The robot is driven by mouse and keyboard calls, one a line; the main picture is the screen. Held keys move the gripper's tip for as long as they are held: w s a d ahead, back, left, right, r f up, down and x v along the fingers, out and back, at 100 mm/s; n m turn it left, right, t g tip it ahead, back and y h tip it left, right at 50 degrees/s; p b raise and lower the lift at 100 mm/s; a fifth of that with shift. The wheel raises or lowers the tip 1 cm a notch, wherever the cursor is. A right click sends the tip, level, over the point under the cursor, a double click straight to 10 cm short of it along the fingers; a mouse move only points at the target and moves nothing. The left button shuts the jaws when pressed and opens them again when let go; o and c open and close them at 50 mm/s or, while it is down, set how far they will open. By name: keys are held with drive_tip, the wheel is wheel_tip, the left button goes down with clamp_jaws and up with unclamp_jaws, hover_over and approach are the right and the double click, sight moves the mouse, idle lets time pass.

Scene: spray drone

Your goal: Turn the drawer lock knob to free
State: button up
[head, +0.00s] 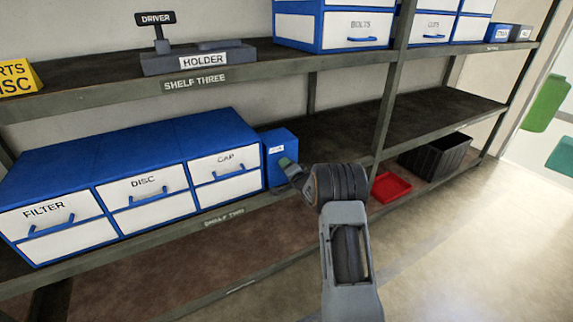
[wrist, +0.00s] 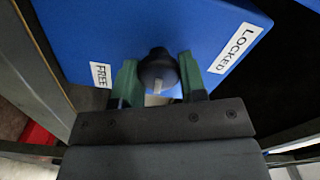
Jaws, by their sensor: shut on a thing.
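The lock knob (wrist: 158,67) is dark and round, on the face of a blue box, in the middle of the wrist view. A pale strip (wrist: 154,92) shows at its lower side and points at neither label. A FREE label (wrist: 101,75) is to its left and a LOCKED label (wrist: 236,47) to its right. My gripper (wrist: 158,78) has its two green fingers on either side of the knob, shut on it. In the head view my gripper (head: 288,165) is at the front of the blue lock box (head: 282,143); the knob is hidden there.
Blue and white drawers labelled FILTER (head: 48,221), DISC (head: 146,196) and CAP (head: 226,172) stand left of the lock box, all shut. A red tray (head: 391,187) and a black crate (head: 436,156) lie to the right. A shelf post (head: 391,100) rises right of my gripper.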

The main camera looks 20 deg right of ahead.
drive_tip(key=shift+m, duration=0.5)
drive_tip(key=shift+m+p, duration=0.3)
drive_tip(key=o, duration=0.9)
drive_tip(key=s, duration=0.4)
drive_tip(key=s+d+p, duration=0.1)
drive_tip(key=s, duration=0.8)
drive_tip(key=shift+s+d, duration=0.3)
drive_tip(key=shift+s, duration=0.1)
